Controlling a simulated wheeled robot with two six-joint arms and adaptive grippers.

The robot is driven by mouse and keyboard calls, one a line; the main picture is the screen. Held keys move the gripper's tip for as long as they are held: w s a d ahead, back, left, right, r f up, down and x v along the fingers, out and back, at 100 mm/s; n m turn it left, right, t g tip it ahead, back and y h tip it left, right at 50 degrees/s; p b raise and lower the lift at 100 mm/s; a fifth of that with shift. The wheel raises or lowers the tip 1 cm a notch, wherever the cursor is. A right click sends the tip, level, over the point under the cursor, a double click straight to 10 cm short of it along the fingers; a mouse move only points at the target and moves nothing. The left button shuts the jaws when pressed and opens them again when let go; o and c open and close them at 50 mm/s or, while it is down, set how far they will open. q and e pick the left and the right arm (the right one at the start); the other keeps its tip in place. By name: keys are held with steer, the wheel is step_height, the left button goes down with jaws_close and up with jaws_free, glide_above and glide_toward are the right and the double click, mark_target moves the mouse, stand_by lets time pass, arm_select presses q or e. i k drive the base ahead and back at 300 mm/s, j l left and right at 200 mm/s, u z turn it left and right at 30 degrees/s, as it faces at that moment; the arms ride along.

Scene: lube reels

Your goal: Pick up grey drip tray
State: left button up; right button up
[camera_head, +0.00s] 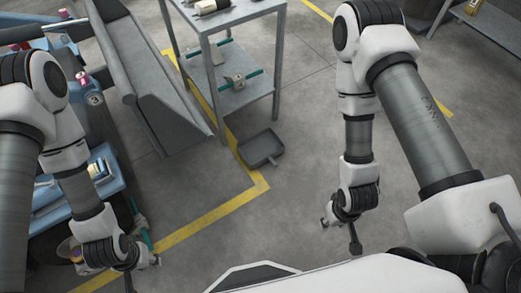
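The grey drip tray (262,149) is a dark, shallow square pan lying on the concrete floor, near the middle of the head view. It sits beside the front leg of a grey metal shelf stand. My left gripper (143,273) is at the lower left, well apart from the tray. My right gripper (341,233) hangs to the right of and nearer than the tray, also apart from it. Both grippers are small and dark here, and their finger opening is unclear. I see nothing held in either one.
The grey shelf stand (238,99) has items on both shelves. A grey metal trough (172,122) slopes down left of the tray. A blue cart (48,198) with items stands at the left. Yellow lines (215,213) mark the floor. Open floor lies right of the tray.

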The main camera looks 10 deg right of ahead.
mark_target(256, 151)
steer(key=i+l+u, duration=0.1)
steer(key=l, duration=0.3)
steer(key=i+l+u, duration=0.1)
steer(key=i+l, duration=0.15)
steer(key=l, duration=0.2)
steer(key=i+l+u, duration=0.1)
steer(key=l, duration=0.3)
steer(key=i+l+u, duration=0.1)
steer(key=l, duration=0.35)
steer(key=i+l+u, duration=0.1)
steer(key=l, duration=0.4)
steer(key=i+l+u, duration=0.15)
steer(key=l, duration=0.3)
steer(key=i+l+u, duration=0.1)
steer(key=l, duration=0.4)
